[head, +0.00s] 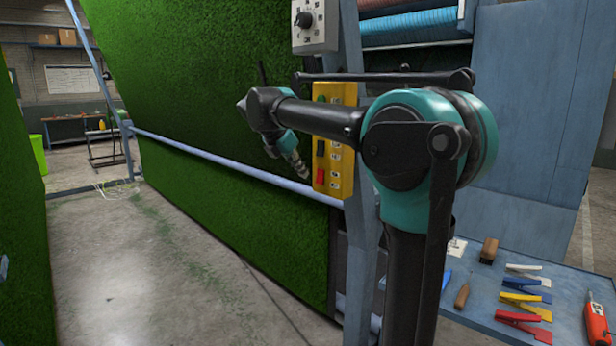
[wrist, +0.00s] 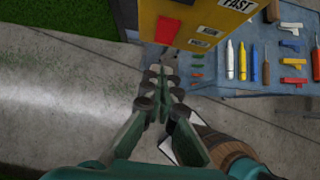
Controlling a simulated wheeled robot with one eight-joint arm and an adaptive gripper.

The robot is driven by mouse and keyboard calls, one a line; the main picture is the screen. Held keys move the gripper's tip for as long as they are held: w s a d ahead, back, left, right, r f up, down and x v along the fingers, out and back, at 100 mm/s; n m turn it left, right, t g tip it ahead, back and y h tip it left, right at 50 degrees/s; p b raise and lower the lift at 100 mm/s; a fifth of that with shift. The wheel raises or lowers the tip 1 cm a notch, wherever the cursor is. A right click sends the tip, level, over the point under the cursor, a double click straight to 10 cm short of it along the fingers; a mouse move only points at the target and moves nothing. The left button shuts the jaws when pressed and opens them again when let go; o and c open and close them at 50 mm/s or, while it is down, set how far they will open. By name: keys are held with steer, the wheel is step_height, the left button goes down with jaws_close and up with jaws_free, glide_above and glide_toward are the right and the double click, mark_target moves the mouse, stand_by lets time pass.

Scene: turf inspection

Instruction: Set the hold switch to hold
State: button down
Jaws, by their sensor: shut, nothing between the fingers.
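A yellow control box (head: 343,165) is fixed upright on the blue frame post, partly hidden behind my arm in the head view. It carries a black switch (head: 320,148) and, below it, a red switch (head: 320,177), with small white labels that I cannot read there. In the wrist view the box (wrist: 185,12) is at the top, with a red switch (wrist: 167,31) and a label reading FAST. My gripper (head: 303,174) is shut and empty, just left of the box's lower part; its fingertips (wrist: 160,72) sit below the red switch in the wrist view.
A grey box with a rotary knob (head: 305,20) is above the yellow box. Green turf (head: 230,90) hangs on the left behind a blue rail (head: 230,163). A blue table (head: 565,300) with clamps and tools is at lower right. Bare floor (head: 130,270) lies at left.

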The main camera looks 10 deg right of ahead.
mark_target(320, 177)
steer(key=v, duration=0.7)
steer(key=shift+a+r, duration=0.2)
steer(key=shift+r, duration=0.05)
steer(key=shift+s, duration=0.1)
steer(key=shift+s+a+f, duration=0.15)
steer(key=shift+s+f, duration=0.05)
steer(key=shift+f, duration=0.45)
steer(key=shift+w+d+r+x, duration=0.25)
steer(key=shift+d+r+x, duration=0.05)
steer(key=shift+x, duration=1.85)
steer(key=shift+w+d+r+x, duration=0.2)
steer(key=shift+d+r+x, duration=0.1)
steer(key=shift+x, duration=1.85)
steer(key=shift+w+d+r+x, duration=0.25)
steer(key=shift+d+r+x, duration=0.05)
steer(key=shift+x, duration=1.85)
